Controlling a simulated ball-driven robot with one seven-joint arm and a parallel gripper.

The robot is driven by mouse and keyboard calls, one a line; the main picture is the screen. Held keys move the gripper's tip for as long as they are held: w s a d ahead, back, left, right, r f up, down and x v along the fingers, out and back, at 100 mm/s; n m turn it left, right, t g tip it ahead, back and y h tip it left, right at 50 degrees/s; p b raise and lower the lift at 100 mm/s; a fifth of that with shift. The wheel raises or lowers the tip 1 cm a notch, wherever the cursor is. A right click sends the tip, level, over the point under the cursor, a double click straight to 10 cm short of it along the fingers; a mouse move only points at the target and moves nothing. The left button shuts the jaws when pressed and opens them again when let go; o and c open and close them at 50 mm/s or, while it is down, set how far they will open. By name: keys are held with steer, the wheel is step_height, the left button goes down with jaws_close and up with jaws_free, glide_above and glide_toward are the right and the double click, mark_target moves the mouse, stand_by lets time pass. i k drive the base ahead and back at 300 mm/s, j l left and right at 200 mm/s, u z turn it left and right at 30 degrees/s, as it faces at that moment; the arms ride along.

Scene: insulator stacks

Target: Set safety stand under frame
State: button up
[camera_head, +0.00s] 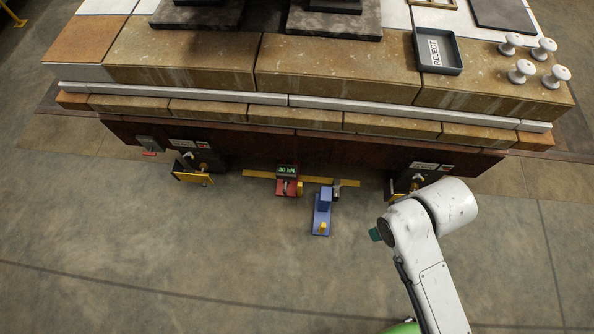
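A dark brown steel frame (300,146) runs along the lower front of the brick-faced bench. A small blue piece (321,211) with a yellow knob stands on the floor just in front of the frame; it looks like the safety stand, though I cannot be sure. To its left is a red unit (287,187) with a green display reading about 30 kN, partly under the frame edge. My white arm rises at the lower right, its bend right of the blue piece. My gripper does not show, so its state is hidden.
Yellow-and-black supports stand under the frame at left (193,169) and right (402,186), the right one partly behind my arm. A yellow strip (258,174) lies on the floor. Above are a REJECT tray (437,70) and white insulators (521,71). Floor at front left is clear.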

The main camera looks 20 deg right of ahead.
mark_target(324, 209)
steer(key=k+l+u, duration=0.35)
steer(key=k+l, duration=0.25)
steer(key=l, duration=0.45)
steer(key=k+l+u, duration=0.3)
steer(key=k+l, duration=0.4)
steer(key=l, duration=0.15)
steer(key=k+l+u, duration=0.35)
steer(key=k+l, duration=0.35)
steer(key=i+j+z, duration=0.2)
steer(key=i, duration=0.35)
steer(key=i+j+z, duration=0.15)
steer(key=i, duration=0.4)
steer(key=i+j+z, duration=0.2)
steer(key=i, duration=0.3)
steer(key=i+j+z, duration=0.2)
steer(key=i+j, duration=0.25)
